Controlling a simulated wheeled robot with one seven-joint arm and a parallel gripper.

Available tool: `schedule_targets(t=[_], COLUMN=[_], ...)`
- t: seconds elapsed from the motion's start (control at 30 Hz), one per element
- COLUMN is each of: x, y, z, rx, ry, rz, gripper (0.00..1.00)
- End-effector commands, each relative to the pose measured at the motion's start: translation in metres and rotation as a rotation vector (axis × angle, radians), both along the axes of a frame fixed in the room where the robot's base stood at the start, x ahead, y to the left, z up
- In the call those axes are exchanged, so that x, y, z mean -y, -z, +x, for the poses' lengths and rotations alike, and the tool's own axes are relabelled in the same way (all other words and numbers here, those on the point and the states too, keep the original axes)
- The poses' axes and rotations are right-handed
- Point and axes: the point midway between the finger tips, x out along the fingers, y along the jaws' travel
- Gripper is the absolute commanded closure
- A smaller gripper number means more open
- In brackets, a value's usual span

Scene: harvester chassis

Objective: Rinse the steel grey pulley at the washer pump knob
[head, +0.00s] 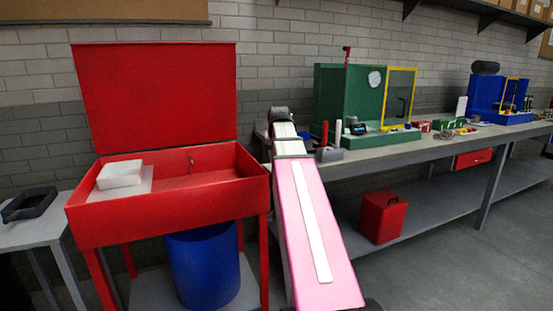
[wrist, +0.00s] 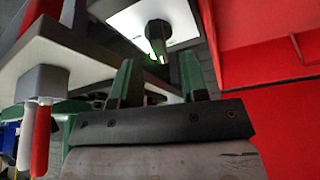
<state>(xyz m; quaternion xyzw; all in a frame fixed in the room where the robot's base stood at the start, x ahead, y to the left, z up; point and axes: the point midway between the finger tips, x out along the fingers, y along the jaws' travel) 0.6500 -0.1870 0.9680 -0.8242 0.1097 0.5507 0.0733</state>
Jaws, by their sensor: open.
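The red parts washer (head: 82,222) stands at left in the head view with its lid raised. A small grey spout-like fitting (head: 191,161) shows at its inner back wall; I cannot make out a pump knob for sure. My gripper (wrist: 158,72) is open in the wrist view, its two green fingers apart, with nothing held between them. In the head view my arm hides the fingers. Beyond the fingers, a short grey cylinder (wrist: 157,36) sits on a pale plate; I cannot tell what it is. I cannot identify the steel grey pulley in either view.
A white block (head: 121,172) lies in the washer and a blue drum (head: 203,268) stands below. A black tray (head: 29,204) is on the left side table. The grey bench (head: 350,169) carries a green machine (head: 338,95), upright red and white handles, and several small parts.

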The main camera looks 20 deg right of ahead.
Motion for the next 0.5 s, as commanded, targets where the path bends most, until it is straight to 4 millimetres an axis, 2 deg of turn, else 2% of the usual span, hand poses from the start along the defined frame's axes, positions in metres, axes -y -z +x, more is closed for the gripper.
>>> schedule_targets(t=[0.2,0.5], x=[-0.004,-0.007], y=[-0.035,-0.066], z=[-0.013,-0.026], rx=[0.003,0.001], ry=[0.0,0.0], rz=[-0.001,0.0], gripper=[0.6,0.6])
